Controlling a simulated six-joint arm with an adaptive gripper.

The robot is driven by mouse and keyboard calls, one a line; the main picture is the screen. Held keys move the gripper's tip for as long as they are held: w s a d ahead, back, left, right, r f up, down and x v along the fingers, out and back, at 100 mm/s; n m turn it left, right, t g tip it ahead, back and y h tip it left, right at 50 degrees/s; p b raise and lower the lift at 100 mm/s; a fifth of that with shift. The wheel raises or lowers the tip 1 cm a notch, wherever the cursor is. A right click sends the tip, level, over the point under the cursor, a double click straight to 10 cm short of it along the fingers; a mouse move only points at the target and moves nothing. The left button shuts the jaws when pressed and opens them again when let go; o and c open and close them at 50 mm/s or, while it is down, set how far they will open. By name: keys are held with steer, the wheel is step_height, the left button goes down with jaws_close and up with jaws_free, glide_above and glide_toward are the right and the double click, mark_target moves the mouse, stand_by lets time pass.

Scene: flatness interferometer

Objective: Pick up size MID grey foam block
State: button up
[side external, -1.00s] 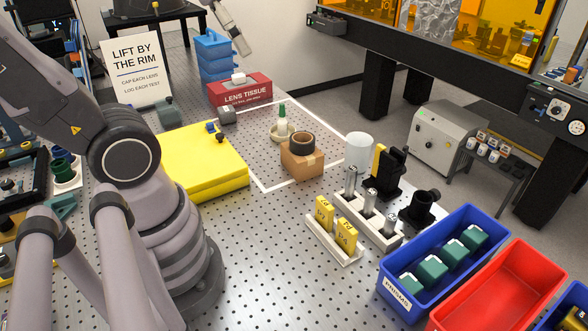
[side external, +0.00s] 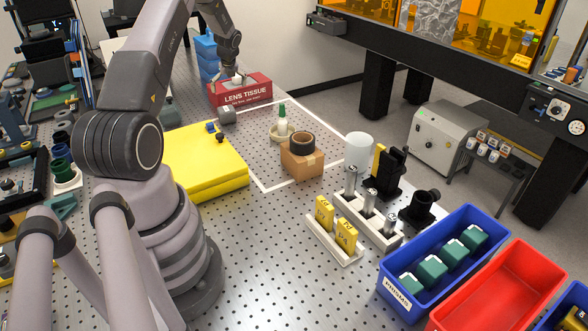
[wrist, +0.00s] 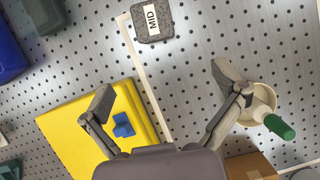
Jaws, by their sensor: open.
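The grey foam block (wrist: 152,20) has a white MID label on top and lies flat on the perforated table at the top of the wrist view, touching or close to a white tape line. A small dark grey block beside the yellow pad in the side view (side external: 227,115) appears to be the same one. My gripper (wrist: 163,80) is open and empty, its fingers spread wide, with the block beyond the fingertips. In the side view my gripper (side external: 232,66) is raised near the lens tissue box, partly covering it.
A yellow pad (side external: 205,165) carries a small blue part (wrist: 123,125). A cream dish (wrist: 262,100) with a green-capped bottle (wrist: 279,127) sits right of my gripper. The red lens tissue box (side external: 245,95) and a cardboard box (side external: 302,160) stand nearby. Bare table lies between.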

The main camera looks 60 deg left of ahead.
mark_target(228, 112)
steer(key=x, duration=0.9)
steer(key=shift+s+f, duration=0.1)
steer(key=shift+s, duration=0.1)
steer(key=x, duration=0.5)
steer(key=shift+s+d+f, duration=0.15)
steer(key=shift+s+f, duration=0.1)
steer(key=c, duration=0.8)
steer(key=shift+c, duration=0.2)
